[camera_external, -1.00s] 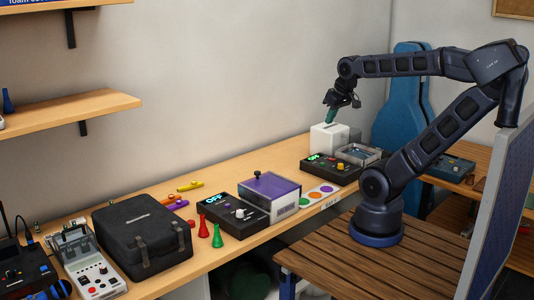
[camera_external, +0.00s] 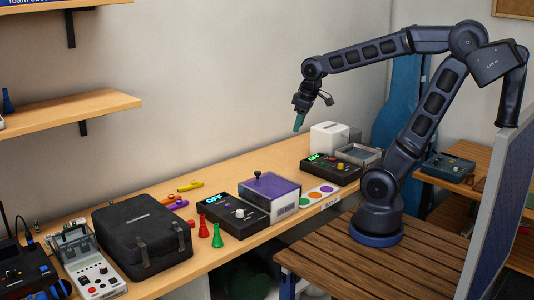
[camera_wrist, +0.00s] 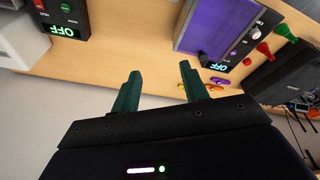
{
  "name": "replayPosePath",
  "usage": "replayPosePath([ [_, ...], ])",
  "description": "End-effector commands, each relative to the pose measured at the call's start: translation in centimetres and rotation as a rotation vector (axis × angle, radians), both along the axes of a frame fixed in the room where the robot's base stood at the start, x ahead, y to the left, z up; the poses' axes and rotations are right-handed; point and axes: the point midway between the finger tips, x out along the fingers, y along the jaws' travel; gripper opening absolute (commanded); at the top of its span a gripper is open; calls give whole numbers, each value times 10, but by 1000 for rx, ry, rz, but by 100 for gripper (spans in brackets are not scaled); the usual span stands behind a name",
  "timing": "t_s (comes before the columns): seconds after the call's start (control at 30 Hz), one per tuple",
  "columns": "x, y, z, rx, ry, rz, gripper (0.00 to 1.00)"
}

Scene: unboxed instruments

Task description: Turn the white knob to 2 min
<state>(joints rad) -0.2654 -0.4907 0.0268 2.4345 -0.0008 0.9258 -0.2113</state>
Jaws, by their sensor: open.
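The white knob (camera_external: 240,213) is on a black timer box (camera_external: 222,220) whose lit display reads OFF. In the wrist view, that box's OFF display (camera_wrist: 224,68) shows at the right, with a small pale knob (camera_wrist: 255,35) beside it. My gripper (camera_external: 298,126) is in the air above the bench, to the right of and well above the timer box. In the wrist view, its two green fingers (camera_wrist: 158,72) are apart with nothing between them. The setting the knob points to is too small to read.
Another black device (camera_external: 328,169) and a white box (camera_external: 329,138) stand farther right.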

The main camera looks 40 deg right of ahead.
Motion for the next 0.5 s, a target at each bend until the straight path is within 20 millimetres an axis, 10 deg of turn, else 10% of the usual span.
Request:
replayPosePath([
  [0.5, 27, 174, -62, -125, 133, 649, 45],
])
